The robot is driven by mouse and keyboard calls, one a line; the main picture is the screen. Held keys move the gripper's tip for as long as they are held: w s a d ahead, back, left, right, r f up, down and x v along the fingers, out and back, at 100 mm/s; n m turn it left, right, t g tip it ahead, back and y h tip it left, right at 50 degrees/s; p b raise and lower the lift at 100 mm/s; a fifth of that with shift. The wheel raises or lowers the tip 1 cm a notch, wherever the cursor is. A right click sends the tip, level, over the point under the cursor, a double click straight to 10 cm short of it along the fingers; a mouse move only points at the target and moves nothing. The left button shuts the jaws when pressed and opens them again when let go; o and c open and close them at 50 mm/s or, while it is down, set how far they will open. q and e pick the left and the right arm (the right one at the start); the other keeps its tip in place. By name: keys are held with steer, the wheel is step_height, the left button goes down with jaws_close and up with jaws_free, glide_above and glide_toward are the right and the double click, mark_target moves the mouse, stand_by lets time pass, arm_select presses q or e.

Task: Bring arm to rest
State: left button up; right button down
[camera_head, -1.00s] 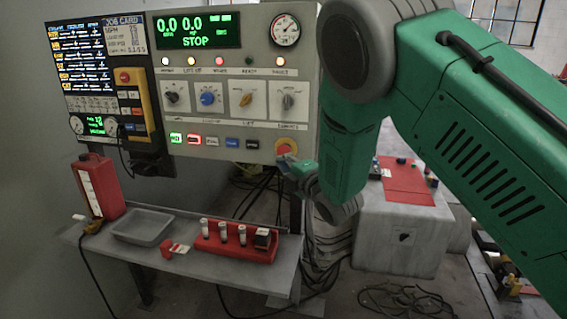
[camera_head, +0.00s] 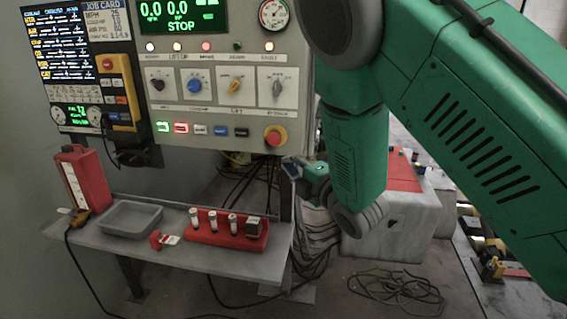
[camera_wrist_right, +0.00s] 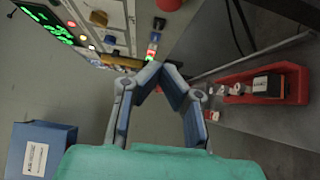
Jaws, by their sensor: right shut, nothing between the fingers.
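My right arm, green, comes in from the upper right of the head view and bends down in front of the panel's right side. My right gripper (camera_head: 291,168) is just below and right of the red stop button (camera_head: 275,137), apart from the panel as far as I can tell. In the wrist view the right gripper (camera_wrist_right: 160,76) has its grey-blue fingers closed together, with nothing seen between them. My left arm and gripper do not show.
The control panel (camera_head: 211,110) reads STOP. Below it a shelf (camera_head: 228,262) carries a red bottle (camera_head: 83,180), a grey tray (camera_head: 130,218), a red tag (camera_head: 163,240) and a red rack (camera_head: 205,236). Cables (camera_head: 395,288) lie on the floor near a grey cabinet (camera_head: 405,225).

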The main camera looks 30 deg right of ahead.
steer(key=s+d+f+m+g+h, duration=0.1)
steer(key=s+f+m+g, duration=0.5)
steer(key=f, duration=0.5)
steer(key=s+d+f+m+g+h, duration=0.15)
steer(key=s+f+m, duration=0.25)
steer(key=s+f, duration=0.6)
steer(key=s+a+f+m+g, duration=0.1)
steer(key=s+f+m+g, duration=0.3)
steer(key=s, duration=0.7)
steer(key=s+a+f+m+g, duration=0.2)
steer(key=s+f+m+g, duration=0.3)
steer(key=s+f, duration=0.4)
steer(key=shift+s+g, duration=0.35)
steer(key=shift+s, duration=0.85)
steer(key=shift+a, duration=0.15)
steer(key=shift+w, duration=0.1)
